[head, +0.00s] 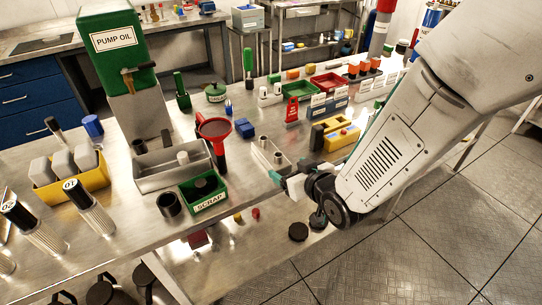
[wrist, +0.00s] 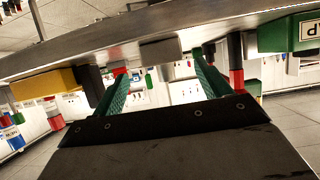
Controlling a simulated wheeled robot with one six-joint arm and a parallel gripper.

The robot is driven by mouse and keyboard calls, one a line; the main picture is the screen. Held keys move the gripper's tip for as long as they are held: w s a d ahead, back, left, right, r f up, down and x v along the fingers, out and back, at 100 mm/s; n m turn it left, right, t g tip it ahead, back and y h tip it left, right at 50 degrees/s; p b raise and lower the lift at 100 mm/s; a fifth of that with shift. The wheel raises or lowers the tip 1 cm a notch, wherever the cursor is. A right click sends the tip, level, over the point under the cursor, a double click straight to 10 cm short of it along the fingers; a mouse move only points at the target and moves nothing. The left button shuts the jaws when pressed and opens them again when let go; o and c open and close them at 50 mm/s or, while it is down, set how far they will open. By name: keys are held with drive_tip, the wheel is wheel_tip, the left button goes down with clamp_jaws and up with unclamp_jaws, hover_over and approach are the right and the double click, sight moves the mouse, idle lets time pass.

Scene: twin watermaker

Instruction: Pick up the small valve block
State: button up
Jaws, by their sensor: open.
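What looks like the small valve block, a grey block with two upright posts (head: 268,156), stands near the front edge of the bench in the head view. A plain grey block face (wrist: 161,50), likely the same block, shows in the inverted wrist view, between and beyond the fingers. My gripper (head: 282,179) is at the bench's front edge, close in front of the block; the arm partly hides it. In the wrist view my gripper (wrist: 160,66) has two teal fingers, wide apart with nothing between them. I cannot tell the exact gap to the block.
A yellow-and-black block (head: 335,137) is right of the grey block.

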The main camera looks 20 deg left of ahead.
sight(274, 157)
drive_tip(key=shift+s+a+f, duration=0.2)
drive_tip(key=shift+a+f, duration=0.05)
drive_tip(key=shift+a, duration=0.2)
drive_tip(key=shift+w+a+f, duration=0.1)
drive_tip(key=shift+w+a, duration=0.05)
drive_tip(key=shift+a, duration=0.1)
drive_tip(key=shift+y, duration=0.3)
drive_tip(key=x, duration=0.7)
drive_tip(key=shift+w+r, duration=0.35)
drive_tip(key=shift+w, duration=0.05)
drive_tip(key=shift+d, duration=0.1)
drive_tip(key=shift+c, duration=0.3)
drive_tip(key=c, duration=1.5)
drive_tip(key=shift+r, duration=0.1)
clamp_jaws()
drive_tip(key=shift+r, duration=0.1)
